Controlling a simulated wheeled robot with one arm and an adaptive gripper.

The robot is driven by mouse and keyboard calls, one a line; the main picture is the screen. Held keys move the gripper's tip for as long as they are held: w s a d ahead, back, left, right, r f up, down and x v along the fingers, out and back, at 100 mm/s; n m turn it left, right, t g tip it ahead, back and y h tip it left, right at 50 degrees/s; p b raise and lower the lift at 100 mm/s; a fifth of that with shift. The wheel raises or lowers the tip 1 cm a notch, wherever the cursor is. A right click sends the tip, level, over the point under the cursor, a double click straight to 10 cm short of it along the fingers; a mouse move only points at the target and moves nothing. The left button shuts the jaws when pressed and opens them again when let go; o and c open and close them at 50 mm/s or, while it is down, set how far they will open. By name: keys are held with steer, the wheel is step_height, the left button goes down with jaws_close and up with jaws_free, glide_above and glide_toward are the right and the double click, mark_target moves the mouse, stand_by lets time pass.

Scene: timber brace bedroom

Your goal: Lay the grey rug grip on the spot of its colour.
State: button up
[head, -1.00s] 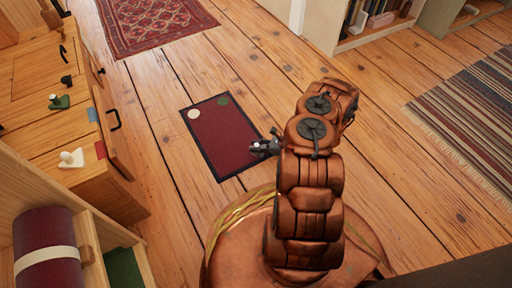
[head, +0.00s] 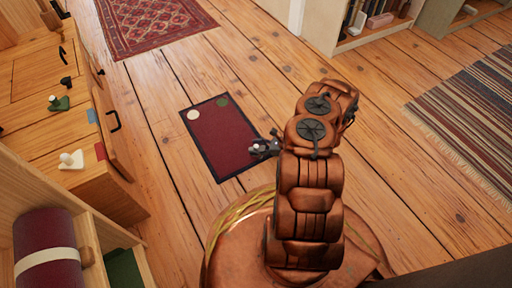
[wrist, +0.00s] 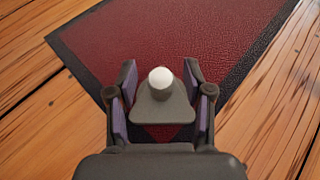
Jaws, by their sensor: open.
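The grey rug grip (wrist: 165,105), a flat wedge with a white knob (wrist: 161,78), sits between my fingers over the near right corner of the dark red mat (head: 222,140). My gripper (wrist: 162,95) is open, with a finger on each side of the grip and small gaps showing. The grip appears to lie on the mat, but I cannot be sure that it touches. In the head view my gripper (head: 266,147) is low at that corner. No grey spot shows; the grip and gripper cover that corner. The mat's far corners carry a cream spot (head: 194,115) and a green spot (head: 222,101).
A green grip (head: 59,103) and a white grip (head: 71,160) stand on wooden drawer units at left. A rolled red mat (head: 45,242) lies in a shelf at lower left. A patterned rug (head: 150,25) and a striped rug (head: 470,115) lie on the plank floor, otherwise clear.

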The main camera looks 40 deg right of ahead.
steer(key=p+v, duration=0.5)
steer(key=v, duration=0.6)
steer(key=shift+s+d+r, duration=0.1)
steer(key=shift+s+r, duration=0.05)
steer(key=shift+r, duration=0.05)
steer(key=w+a+r+n+g+y, duration=0.25)
steer(key=w+a+r+n, duration=0.25)
steer(key=a+r, duration=0.5)
steer(key=w+a+r+n+g+y, duration=0.2)
steer(key=w+a+r+n+g, duration=0.4)
steer(key=r, duration=0.6)
steer(key=s+a+r+n+g, duration=0.1)
steer(key=s+a+r+n, duration=0.2)
steer(key=a+r, duration=0.55)
steer(key=s+a+r+n+g+h, duration=0.5)
steer(key=s+a+r+n, duration=0.35)
steer(key=s, duration=0.35)
steer(key=s+d+r+n+h, duration=0.1)
steer(key=s+r+h, duration=0.1)
steer(key=s, duration=0.3)
steer(key=s+d+r+n+t+h, duration=0.1)
steer(key=s+d+n+h, duration=0.1)
steer(key=s, duration=0.4)
steer(key=s+d+r+n+h, duration=0.2)
steer(key=s+h, duration=0.2)
steer(key=s, duration=0.1)
steer(key=shift+s+r, duration=0.25)
steer(key=shift+r, duration=0.1)
